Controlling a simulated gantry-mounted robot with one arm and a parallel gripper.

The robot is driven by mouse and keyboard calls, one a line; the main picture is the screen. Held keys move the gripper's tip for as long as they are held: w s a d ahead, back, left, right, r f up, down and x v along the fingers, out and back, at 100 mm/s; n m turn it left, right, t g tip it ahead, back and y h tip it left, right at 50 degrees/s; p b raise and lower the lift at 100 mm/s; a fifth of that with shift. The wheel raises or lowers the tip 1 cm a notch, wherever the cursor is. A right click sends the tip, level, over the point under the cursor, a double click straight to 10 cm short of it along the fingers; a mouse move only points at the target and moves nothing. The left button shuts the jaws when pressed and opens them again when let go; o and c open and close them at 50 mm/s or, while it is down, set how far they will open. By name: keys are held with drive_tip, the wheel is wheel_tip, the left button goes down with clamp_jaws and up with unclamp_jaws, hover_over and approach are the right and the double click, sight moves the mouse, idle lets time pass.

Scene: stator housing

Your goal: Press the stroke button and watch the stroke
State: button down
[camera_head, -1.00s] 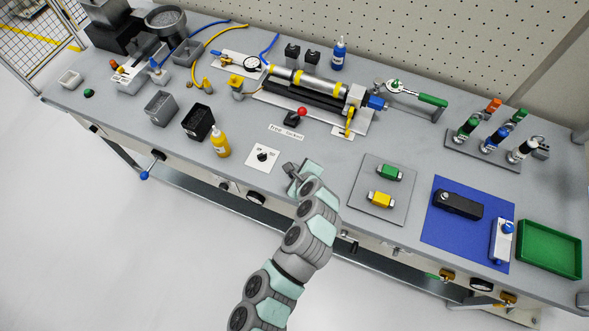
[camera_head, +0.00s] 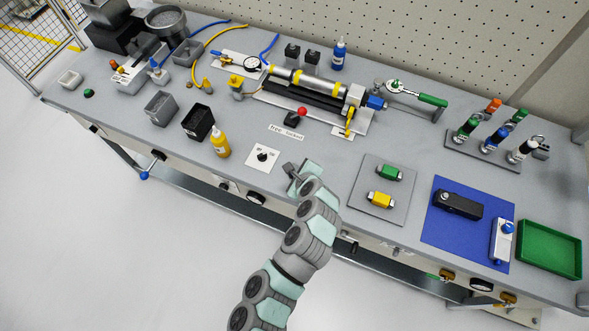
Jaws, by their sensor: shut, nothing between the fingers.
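My gripper (camera_head: 291,171) is above the front of the bench, right of the white switch plate and apart from it; its fingers are shut and empty. A small green round button (camera_head: 88,93) sits at the far left of the bench; I cannot tell whether it is the stroke button. The white plate (camera_head: 255,163) carries a black knob (camera_head: 263,155). A silver cylinder (camera_head: 307,82) with yellow bands lies on a base plate at the back middle. A lever with a red ball (camera_head: 302,112) stands in front of it, by a small label (camera_head: 286,133) too blurred to read surely.
A grey plate (camera_head: 367,206) with green and yellow parts, a blue mat (camera_head: 433,239) and a green tray (camera_head: 549,269) lie right. A blue bottle (camera_head: 338,55) stands behind the cylinder.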

drive_tip(key=shift+f, duration=0.2)
drive_tip(key=shift+s+f, duration=0.15)
drive_tip(key=shift+f, duration=0.35)
drive_tip(key=shift+a, duration=0.1)
drive_tip(key=shift+r, duration=0.2)
idle(0.4)
drive_tip(key=shift+r+p, duration=0.35)
wheel_tip(320, 180, up, 6)
drive_tip(key=p, duration=0.4)
drive_tip(key=shift+f, duration=0.1)
